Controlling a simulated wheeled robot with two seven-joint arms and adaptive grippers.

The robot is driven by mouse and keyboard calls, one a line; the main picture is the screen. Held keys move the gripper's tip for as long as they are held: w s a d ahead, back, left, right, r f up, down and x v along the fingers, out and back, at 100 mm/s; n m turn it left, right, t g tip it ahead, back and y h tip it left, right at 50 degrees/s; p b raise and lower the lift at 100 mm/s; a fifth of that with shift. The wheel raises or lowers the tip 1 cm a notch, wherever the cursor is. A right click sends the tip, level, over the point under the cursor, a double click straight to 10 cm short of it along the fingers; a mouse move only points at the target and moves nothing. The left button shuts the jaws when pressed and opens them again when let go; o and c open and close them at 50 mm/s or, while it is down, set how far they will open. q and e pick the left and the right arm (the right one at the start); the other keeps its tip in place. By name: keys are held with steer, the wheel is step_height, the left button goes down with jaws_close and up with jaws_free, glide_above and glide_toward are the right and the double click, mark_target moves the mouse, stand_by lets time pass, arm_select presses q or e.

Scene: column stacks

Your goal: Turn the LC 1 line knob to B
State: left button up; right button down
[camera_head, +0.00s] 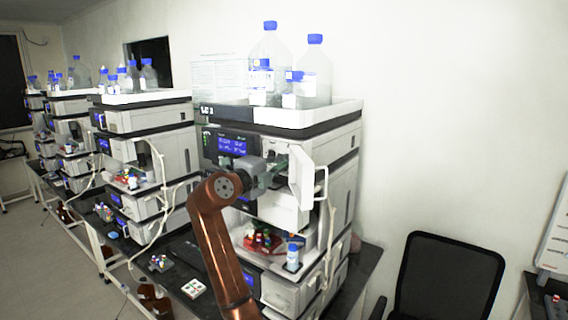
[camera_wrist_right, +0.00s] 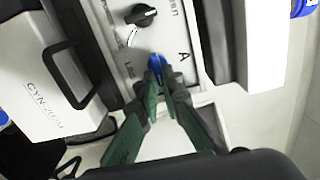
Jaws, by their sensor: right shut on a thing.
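The LC 1 stack (camera_head: 340,175) stands at the front right of the row in the head view. My right gripper (camera_head: 280,164) reaches its front beside the blue-lit display. In the right wrist view a blue knob (camera_wrist_right: 157,61) sits on the pale panel, with a "LINE" label and a letter A beside it. My right gripper (camera_wrist_right: 158,80) has its green fingers closed around this knob. No letter B is readable; the fingers cover part of the panel. The knob is hidden in the head view. My left gripper is not in view.
A black knob (camera_wrist_right: 141,15) sits near the blue one on the panel. A white door (camera_head: 301,176) stands open right of my gripper. Bottles (camera_head: 268,62) stand on top of the stack. A black chair (camera_head: 452,275) is at right; more stacks (camera_head: 150,150) line the bench at left.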

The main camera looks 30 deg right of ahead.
steer(key=shift+f, duration=0.1)
steer(key=c, duration=2.4)
jaws_free()
steer(key=v, duration=1.2)
